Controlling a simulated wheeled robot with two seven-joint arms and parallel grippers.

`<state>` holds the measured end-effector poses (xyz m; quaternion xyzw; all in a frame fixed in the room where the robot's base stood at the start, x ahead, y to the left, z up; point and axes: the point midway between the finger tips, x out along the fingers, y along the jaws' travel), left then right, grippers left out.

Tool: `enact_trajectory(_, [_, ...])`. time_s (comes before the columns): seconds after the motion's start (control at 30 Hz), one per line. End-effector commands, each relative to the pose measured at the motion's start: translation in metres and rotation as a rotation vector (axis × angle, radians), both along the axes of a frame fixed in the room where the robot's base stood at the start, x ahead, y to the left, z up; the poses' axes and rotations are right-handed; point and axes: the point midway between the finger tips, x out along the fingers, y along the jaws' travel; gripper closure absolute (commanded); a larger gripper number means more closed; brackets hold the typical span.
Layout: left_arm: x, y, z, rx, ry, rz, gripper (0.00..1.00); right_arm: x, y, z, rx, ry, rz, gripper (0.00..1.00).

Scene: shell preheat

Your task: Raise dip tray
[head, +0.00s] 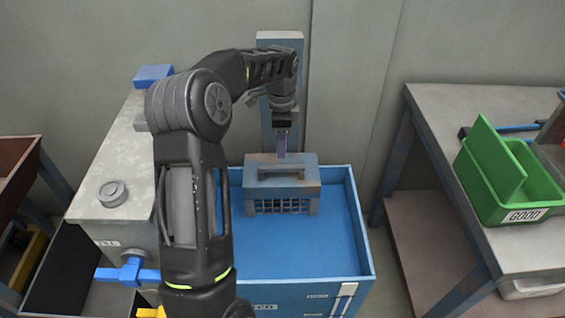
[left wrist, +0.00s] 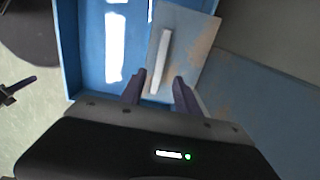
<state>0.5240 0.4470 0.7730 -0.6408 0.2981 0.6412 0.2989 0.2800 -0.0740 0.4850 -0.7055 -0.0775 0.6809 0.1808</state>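The dip tray (head: 297,190) is a worn grey box with a handle on top and a mesh front. It sits at the back of the blue open-topped tank (head: 362,235); I cannot tell how deep its lower part reaches. My left gripper (head: 281,155) points down just behind and above the tray's top. In the left wrist view its two fingers (left wrist: 158,82) are apart, one on either side of the near end of the pale handle (left wrist: 162,60). Whether they are level with the handle is unclear. My right gripper is not in view.
A blue-grey upright post (head: 280,40) stands against the wall behind the tank. A grey cabinet (head: 110,180) with a blue valve handle (head: 130,272) adjoins on the left. A bench (head: 440,110) on the right holds a green bin (head: 510,180) marked GOOD.

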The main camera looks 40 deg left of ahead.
Motion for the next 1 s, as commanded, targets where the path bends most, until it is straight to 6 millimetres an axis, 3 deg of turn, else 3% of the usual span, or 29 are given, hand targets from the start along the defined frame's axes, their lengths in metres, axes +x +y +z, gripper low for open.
enact_trajectory(0.17, [0.000, -0.001, -0.014, -0.002, 0.002, 0.000, 0.62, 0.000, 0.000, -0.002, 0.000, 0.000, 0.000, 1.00])
enact_trajectory(0.6, [0.000, -0.001, -0.074, -0.001, 0.001, 0.000, 0.62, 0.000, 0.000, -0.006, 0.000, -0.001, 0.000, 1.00])
enact_trajectory(0.93, [0.000, -0.001, -0.079, -0.001, -0.001, 0.001, 0.62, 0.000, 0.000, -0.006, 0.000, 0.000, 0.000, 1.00])
enact_trajectory(1.0, [0.000, -0.001, -0.079, -0.001, -0.001, 0.001, 0.66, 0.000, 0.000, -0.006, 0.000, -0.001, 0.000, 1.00])
